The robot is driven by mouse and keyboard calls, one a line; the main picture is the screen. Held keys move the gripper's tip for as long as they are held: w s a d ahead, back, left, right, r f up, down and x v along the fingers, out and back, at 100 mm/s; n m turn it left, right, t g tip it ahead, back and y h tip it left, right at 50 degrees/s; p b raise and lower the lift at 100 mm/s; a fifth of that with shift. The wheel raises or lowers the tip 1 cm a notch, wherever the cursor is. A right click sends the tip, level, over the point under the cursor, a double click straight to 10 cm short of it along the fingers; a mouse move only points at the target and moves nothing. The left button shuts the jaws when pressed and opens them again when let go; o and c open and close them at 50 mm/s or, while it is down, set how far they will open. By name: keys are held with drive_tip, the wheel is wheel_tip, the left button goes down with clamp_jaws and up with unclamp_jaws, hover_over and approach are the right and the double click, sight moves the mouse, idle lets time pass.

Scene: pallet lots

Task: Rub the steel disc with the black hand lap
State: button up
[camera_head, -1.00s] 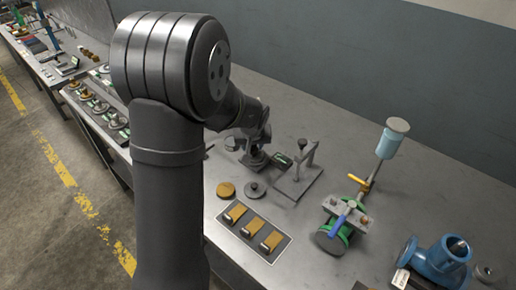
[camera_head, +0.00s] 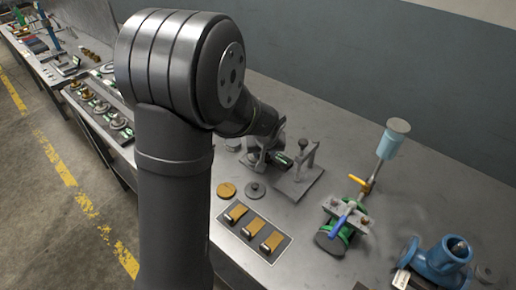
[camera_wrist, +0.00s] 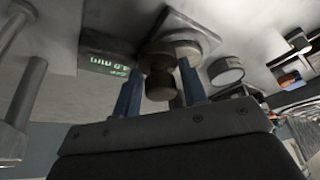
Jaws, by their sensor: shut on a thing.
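My gripper (camera_wrist: 161,76) has its two blue fingers shut on the knob of the black hand lap (camera_wrist: 160,87). The lap's wider round body sits beyond the knob, over a square grey plate (camera_wrist: 205,36). Whether the lap touches what lies under it cannot be told. In the head view my gripper (camera_head: 262,157) is at the middle of the bench, left of the pillar stand, and the lap is hidden. The steel disc cannot be made out for certain; the lap and gripper may cover it.
A lit green display (camera_wrist: 108,62) reading about 1.0 mm is close beside the fingers. A pillar stand (camera_head: 300,180) is just right of my gripper. A knobbed grey disc (camera_head: 255,190), a brass disc (camera_head: 227,190) and a tray of brass blocks (camera_head: 282,247) lie in front.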

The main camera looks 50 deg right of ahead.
drive_tip(key=shift+s+r, duration=0.1)
drive_tip(key=shift+r, duration=4)
drive_tip(key=w+a+f+n, duration=0.1)
drive_tip(key=w+a+f, duration=0.1)
drive_tip(key=w+a, duration=0.5)
drive_tip(key=w+a+f+n+y, duration=0.1)
drive_tip(key=w+a+f+n, duration=0.1)
drive_tip(key=w+a, duration=0.5)
drive_tip(key=w+a+f+n, duration=0.1)
drive_tip(key=w+a+f, duration=0.2)
drive_tip(key=w+a, duration=0.4)
drive_tip(key=shift+w+a+f+n+t, duration=0.1)
drive_tip(key=shift+w+a+n+t, duration=0.1)
drive_tip(key=shift+w, duration=0.65)
drive_tip(key=shift+w+a+f+n+t, duration=0.1)
drive_tip(key=shift+w+t, duration=0.1)
drive_tip(key=shift+w, duration=0.6)
drive_tip(key=w+a+f+n+y, duration=0.1)
drive_tip(key=w+a+f+n, duration=0.1)
drive_tip(key=a, duration=1.2)
drive_tip(key=w+a+f+n+y, duration=0.1)
drive_tip(key=w+a+f, duration=0.3)
drive_tip(key=a, duration=1.1)
drive_tip(key=shift+w+a+n+t, duration=0.2)
drive_tip(key=shift+w+n+t, duration=0.1)
drive_tip(key=shift+w+n, duration=0.35)
